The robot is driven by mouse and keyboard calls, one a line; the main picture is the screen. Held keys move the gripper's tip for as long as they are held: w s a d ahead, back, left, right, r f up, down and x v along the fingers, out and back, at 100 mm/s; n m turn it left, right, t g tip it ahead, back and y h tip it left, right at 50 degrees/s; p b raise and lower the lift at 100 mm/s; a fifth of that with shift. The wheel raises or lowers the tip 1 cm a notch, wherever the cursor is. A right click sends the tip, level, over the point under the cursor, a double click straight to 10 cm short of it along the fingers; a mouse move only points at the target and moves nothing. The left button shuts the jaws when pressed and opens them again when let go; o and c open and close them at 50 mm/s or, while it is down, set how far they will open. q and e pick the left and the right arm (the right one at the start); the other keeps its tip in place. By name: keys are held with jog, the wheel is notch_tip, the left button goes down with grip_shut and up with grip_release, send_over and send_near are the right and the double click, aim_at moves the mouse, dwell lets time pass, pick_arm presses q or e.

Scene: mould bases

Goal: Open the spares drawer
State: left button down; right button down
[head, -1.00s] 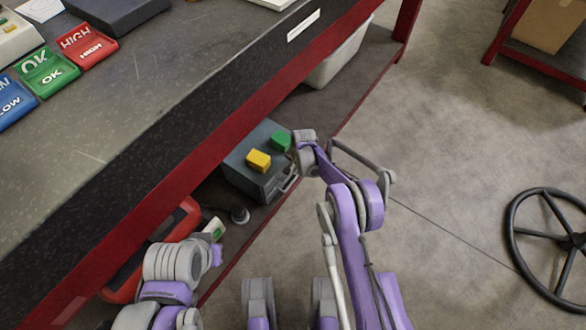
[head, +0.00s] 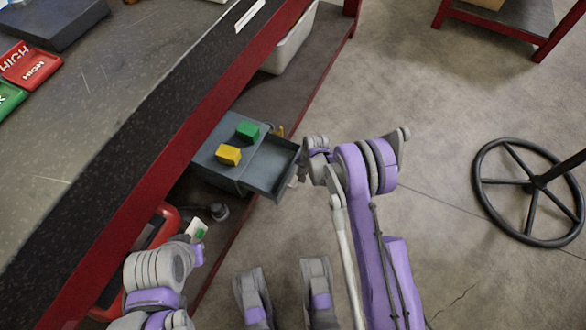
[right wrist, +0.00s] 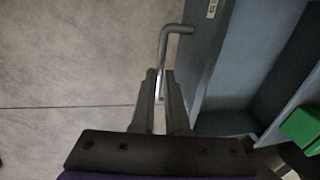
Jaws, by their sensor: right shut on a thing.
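The spares drawer (head: 272,170) is pulled out of a small grey cabinet (head: 208,160) under the bench; the part of its inside that shows looks empty. My right gripper (head: 300,170) is at the drawer's front. In the right wrist view, its fingers (right wrist: 161,85) are shut around the bent bar handle (right wrist: 177,29) on the drawer front (right wrist: 203,45), which carries a small label. My left gripper (head: 197,254) is low at the left, away from the drawer; its fingers cannot be made out.
Yellow (head: 228,155) and green (head: 247,131) blocks sit on the cabinet. A white bin (head: 290,45) stands farther along the shelf, and a red case (head: 165,225) lies nearer. Floor (head: 430,130) to the right is open, with a black wheel-shaped base (head: 485,200) beyond.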

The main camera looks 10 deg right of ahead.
jog(key=shift+d, duration=0.15)
jog(key=c, duration=0.9)
grip_release()
jog(key=shift+r, duration=0.1)
jog(key=r+p, duration=0.1)
jog(key=r, duration=0.2)
jog(key=d+r, duration=0.1)
jog(key=r, duration=0.3)
jog(key=s+r+p, duration=0.1)
jog(key=r, duration=0.2)
jog(key=shift+s+d+r+p, duration=0.1)
jog(key=shift+d+r+p, duration=0.15)
jog(key=shift+d+p, duration=0.1)
